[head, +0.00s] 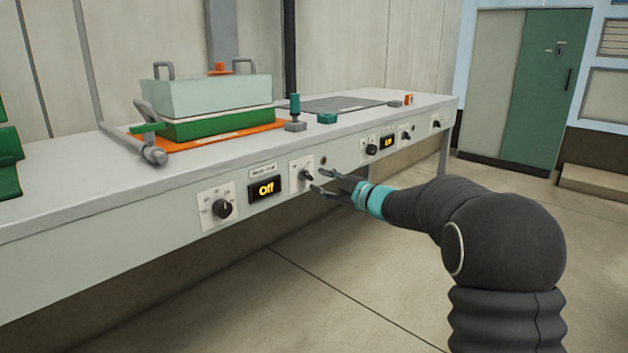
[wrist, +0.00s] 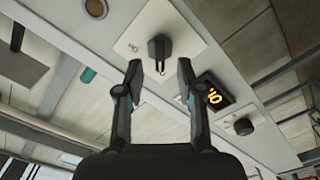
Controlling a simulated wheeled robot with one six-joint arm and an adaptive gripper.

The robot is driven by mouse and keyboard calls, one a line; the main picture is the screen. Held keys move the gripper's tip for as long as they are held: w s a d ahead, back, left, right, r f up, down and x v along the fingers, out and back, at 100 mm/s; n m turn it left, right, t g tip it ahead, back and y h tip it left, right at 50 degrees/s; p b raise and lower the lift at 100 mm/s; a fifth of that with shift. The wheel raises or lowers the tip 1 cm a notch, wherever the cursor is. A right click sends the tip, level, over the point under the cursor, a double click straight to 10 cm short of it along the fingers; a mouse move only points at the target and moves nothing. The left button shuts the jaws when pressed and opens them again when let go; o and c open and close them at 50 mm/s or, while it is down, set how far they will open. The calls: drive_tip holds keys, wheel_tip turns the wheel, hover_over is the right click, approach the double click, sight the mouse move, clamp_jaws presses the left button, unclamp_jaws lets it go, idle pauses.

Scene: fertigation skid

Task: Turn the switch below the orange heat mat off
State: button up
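The orange heat mat (head: 182,147) lies on the bench top under a green tray with a clear lid. Below it, on the bench's front panel, a small black switch (head: 305,175) sits on a white plate. My gripper (head: 320,182) is open just in front of and right of the switch in the head view. In the wrist view, the black switch (wrist: 160,48) shows between and just beyond the two spread fingertips (wrist: 159,68). I cannot tell whether the fingers touch it.
A black dial (head: 222,209) is left of the display. Further right along the panel are another dial (head: 372,150), a second lit display (head: 387,142) and more controls. A dark mat (head: 335,104) lies on the bench. The floor in front is clear.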

drive_tip(key=v, duration=0.8)
drive_tip(key=shift+s, duration=0.15)
drive_tip(key=shift+d, duration=0.15)
